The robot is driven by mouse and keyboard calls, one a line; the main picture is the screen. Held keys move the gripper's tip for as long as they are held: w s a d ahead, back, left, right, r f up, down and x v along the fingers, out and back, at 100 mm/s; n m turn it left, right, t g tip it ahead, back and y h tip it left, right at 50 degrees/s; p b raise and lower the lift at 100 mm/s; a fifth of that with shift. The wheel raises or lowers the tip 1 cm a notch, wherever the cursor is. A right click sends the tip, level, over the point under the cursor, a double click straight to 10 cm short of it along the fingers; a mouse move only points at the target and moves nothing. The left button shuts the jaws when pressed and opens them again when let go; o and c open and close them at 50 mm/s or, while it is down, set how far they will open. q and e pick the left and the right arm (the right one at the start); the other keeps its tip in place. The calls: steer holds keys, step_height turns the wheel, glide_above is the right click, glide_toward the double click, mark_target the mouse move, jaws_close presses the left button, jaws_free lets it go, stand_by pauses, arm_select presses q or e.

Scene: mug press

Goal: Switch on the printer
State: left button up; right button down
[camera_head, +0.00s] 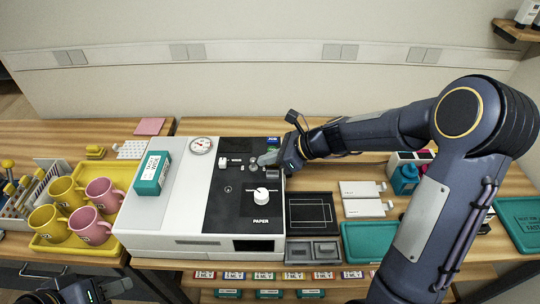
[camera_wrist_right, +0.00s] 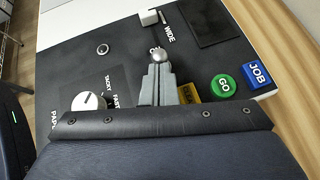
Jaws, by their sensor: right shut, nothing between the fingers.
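The printer (camera_head: 172,215) is a white machine with a black control panel (camera_head: 232,208) on the wooden counter. My right gripper (camera_head: 266,159) is over the panel's far right part. In the right wrist view the right gripper (camera_wrist_right: 157,82) is shut and empty. Its tips are at a silver ball-topped lever (camera_wrist_right: 156,57); I cannot tell whether they touch. The lever's label is mostly hidden. A green GO button (camera_wrist_right: 226,87), a blue JOB button (camera_wrist_right: 257,75) and a partly hidden yellow button (camera_wrist_right: 189,94) are beside the fingers. My left gripper (camera_head: 118,287) is low at the left, its jaws unclear.
A teal box (camera_head: 152,173) and a round gauge (camera_head: 201,146) are on the printer's white top. A yellow tray (camera_head: 60,246) with pink and yellow mugs stands left. A black press plate (camera_head: 311,213) lies right.

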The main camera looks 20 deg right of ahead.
steer(key=shift+a+r, duration=0.25)
steer(key=shift+a, duration=0.15)
steer(key=shift+r+p, duration=0.8)
steer(key=shift+p, duration=0.1)
steer(key=shift+d, duration=0.1)
